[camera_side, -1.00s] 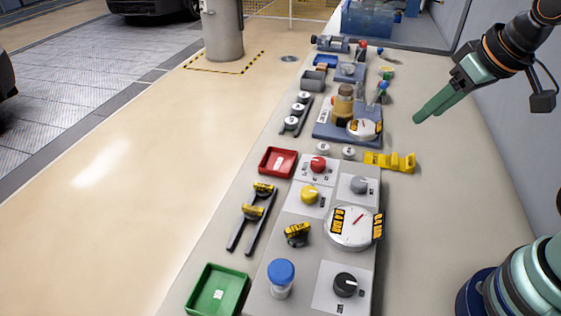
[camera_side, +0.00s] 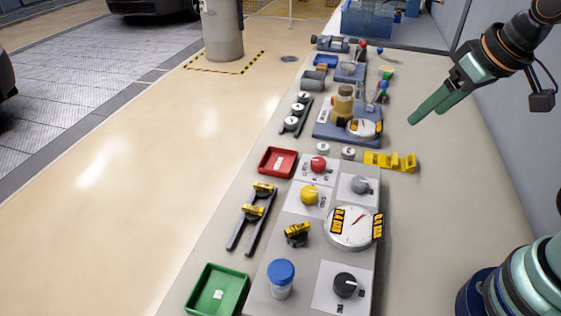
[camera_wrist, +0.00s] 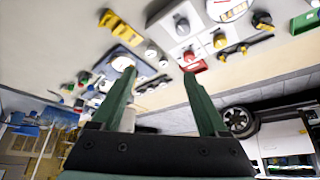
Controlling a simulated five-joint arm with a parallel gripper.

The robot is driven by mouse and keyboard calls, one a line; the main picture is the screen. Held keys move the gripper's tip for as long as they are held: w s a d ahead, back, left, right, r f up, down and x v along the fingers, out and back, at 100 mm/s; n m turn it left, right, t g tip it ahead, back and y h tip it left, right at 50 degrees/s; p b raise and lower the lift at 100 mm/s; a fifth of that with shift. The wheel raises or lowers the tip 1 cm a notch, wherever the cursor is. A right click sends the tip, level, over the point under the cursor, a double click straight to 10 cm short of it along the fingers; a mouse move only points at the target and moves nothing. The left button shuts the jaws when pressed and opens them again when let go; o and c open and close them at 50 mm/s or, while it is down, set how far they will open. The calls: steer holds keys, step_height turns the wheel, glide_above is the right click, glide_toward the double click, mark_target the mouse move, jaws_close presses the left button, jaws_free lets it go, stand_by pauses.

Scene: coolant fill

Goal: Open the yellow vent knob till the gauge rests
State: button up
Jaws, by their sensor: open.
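The yellow vent knob (camera_side: 309,195) sits on a white plate on the grey panel. It also shows in the wrist view (camera_wrist: 220,41), upper right of the fingers. The round white gauge (camera_side: 352,228) stands on the panel in front of it to the right. Its red needle points to the upper right, and orange-and-black labels sit at its sides. My gripper (camera_side: 426,112) is up in the air at the right, well behind and away from the knob. In the wrist view its two green fingers (camera_wrist: 158,85) are apart with nothing held between them.
A red knob (camera_side: 319,164), a grey knob (camera_side: 360,185) and a black knob (camera_side: 345,285) share the panel. A blue-capped jar (camera_side: 281,278) stands at its front. Red (camera_side: 278,162) and green (camera_side: 217,291) trays lie left. The bench right of the panel is clear.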

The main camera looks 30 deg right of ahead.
steer(key=w+a+f+m+g, duration=0.1)
steer(key=w+a+f+g, duration=0.15)
steer(key=w+a, duration=0.5)
steer(key=m+g, duration=0.1)
steer(key=g, duration=0.2)
glide_toward(309, 190)
step_height(309, 190, down, 9)
jaws_close()
